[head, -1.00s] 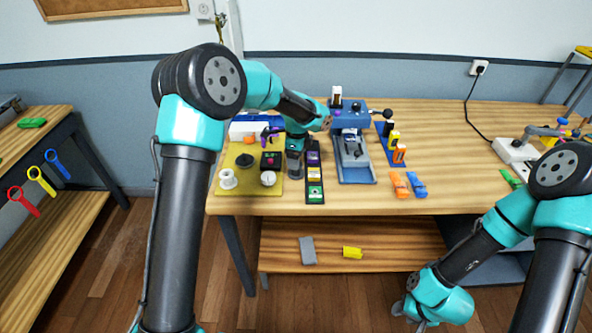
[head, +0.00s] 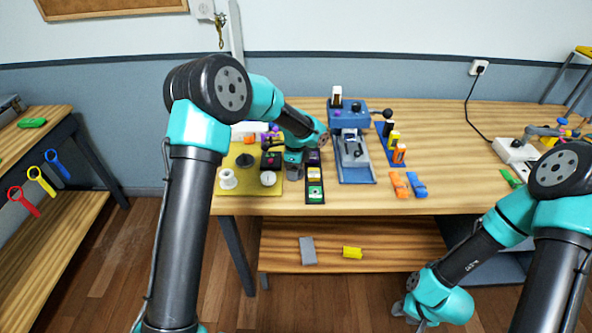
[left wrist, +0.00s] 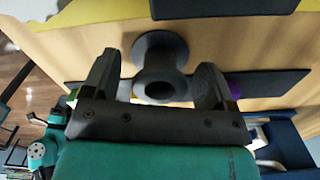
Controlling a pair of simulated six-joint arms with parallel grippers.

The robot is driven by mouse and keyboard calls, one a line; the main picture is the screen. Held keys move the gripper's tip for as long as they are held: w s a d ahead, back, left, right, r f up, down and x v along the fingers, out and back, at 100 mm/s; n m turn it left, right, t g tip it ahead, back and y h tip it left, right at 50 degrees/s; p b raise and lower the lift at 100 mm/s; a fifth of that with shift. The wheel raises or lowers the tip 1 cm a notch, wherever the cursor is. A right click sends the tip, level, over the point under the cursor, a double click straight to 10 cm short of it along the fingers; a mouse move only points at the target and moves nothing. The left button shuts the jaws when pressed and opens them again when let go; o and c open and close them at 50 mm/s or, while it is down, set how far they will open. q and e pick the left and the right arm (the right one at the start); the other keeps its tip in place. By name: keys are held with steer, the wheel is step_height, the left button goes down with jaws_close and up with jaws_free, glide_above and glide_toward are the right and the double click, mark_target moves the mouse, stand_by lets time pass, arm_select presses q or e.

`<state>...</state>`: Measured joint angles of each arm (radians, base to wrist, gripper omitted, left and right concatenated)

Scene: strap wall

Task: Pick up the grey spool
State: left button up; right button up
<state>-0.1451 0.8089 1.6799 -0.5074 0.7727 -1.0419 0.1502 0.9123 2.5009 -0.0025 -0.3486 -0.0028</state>
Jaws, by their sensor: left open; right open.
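The grey spool (left wrist: 160,52) shows in the left wrist view, between the two fingers of my left gripper (left wrist: 158,68). The fingers are open, with gaps visible on both sides of the spool, so it is not gripped. In the head view my left gripper (head: 294,168) is over the bench between the yellow mat and the black strip; the spool cannot be made out there. My right gripper (head: 408,308) is open and empty, low at the front right, away from the bench top.
The yellow mat (head: 228,203) holds a white spool (head: 228,179) and other small parts. A black strip (head: 315,200) with coloured blocks lies beside it. A blue press (head: 350,120) stands to the right, with orange (head: 399,184) and blue (head: 416,184) pieces before it.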

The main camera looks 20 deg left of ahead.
arm_select(q)
steer(key=c, duration=1)
steer(key=shift+r, duration=0.15)
steer(key=shift+r, duration=1.55)
steer(key=shift+s+d+r, duration=0.1)
steer(key=shift+s+r, duration=0.05)
steer(key=shift+s, duration=0.15)
steer(key=s+d+r, duration=0.1)
steer(key=s+d, duration=0.3)
steer(key=s, duration=1.1)
steer(key=shift+d+r, duration=0.15)
steer(key=shift+w, duration=0.1)
